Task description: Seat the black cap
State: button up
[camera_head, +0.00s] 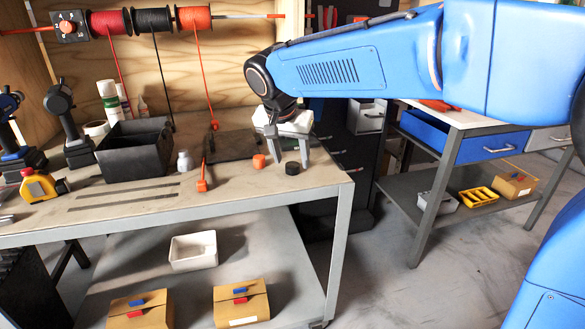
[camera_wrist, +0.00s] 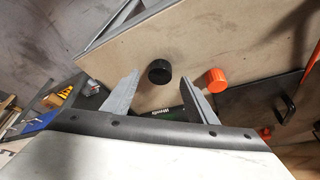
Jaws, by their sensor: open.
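The black cap (camera_head: 292,168) is a short round cap on the workbench top, near its right end. It also shows in the wrist view (camera_wrist: 160,72), just beyond and between the fingertips. My gripper (camera_head: 289,158) is open and empty above the bench, its two grey fingers pointing down around the area of the cap. In the wrist view my gripper (camera_wrist: 159,80) has its fingers spread wide, with no visible contact with the cap. Whether the fingertips reach down to the cap's height is hard to tell.
An orange cap (camera_head: 259,161) stands close left of the black cap. An orange cable end (camera_head: 202,186) hangs at the bench. The bench's right edge is close.

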jog(key=shift+x, duration=0.85)
jog(key=c, duration=1.1)
